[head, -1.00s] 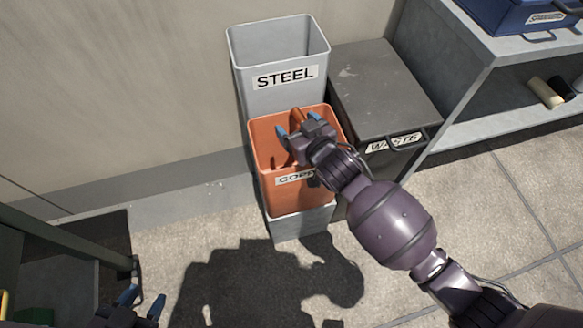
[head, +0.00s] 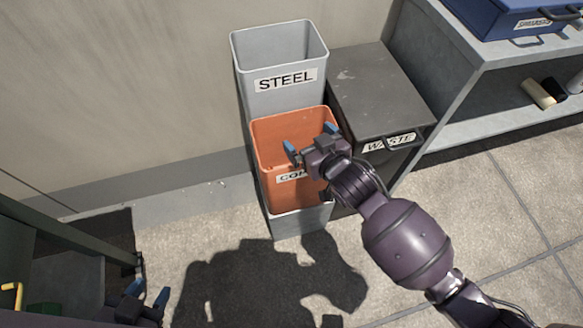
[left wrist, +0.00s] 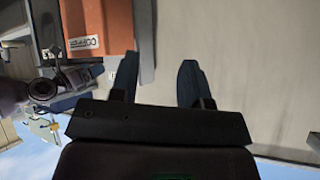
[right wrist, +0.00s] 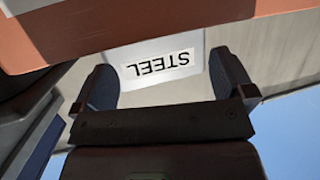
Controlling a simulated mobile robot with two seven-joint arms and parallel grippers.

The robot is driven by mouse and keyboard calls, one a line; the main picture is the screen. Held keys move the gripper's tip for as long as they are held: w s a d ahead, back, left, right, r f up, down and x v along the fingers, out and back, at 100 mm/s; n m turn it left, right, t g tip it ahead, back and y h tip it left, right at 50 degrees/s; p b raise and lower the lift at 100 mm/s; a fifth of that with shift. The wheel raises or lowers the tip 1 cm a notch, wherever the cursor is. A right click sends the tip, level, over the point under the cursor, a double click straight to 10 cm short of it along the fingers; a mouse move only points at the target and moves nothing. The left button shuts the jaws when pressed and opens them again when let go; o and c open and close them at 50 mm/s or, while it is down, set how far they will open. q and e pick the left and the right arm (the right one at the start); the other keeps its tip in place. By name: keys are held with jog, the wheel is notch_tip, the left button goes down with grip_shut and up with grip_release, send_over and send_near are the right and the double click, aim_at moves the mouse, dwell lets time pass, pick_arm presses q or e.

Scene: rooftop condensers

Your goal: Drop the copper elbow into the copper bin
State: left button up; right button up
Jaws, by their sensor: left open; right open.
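The orange copper bin (head: 270,135) stands in front of the steel bin, its label partly covered by my right gripper. My right gripper (head: 310,138) is over the copper bin's mouth, open, with nothing between its fingers. In the right wrist view, my right gripper (right wrist: 160,75) is also spread and empty, with the copper bin's orange side (right wrist: 130,28) along the top. The copper elbow is not visible in any current view; much of the bin's inside is hidden. My left gripper (head: 150,293) is low at the left, open and empty; it also shows in the left wrist view (left wrist: 158,72).
The grey steel bin (head: 246,85) stands behind the copper bin. A dark lidded waste box (head: 375,95) is close on the right. A grey shelf (head: 462,75) with a blue case (head: 495,18) is further right. Paved floor (head: 470,220) in front is clear.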

pick_arm(q)
jog(key=shift+s+a+f+n+p, duration=0.2)
jog(key=shift+s+n+p, duration=0.1)
jog(key=shift+s+p, duration=0.35)
pick_arm(e)
jog(key=v, duration=0.5)
jog(key=shift+r, duration=0.1)
pick_arm(q)
jog(key=shift+w+r, duration=0.15)
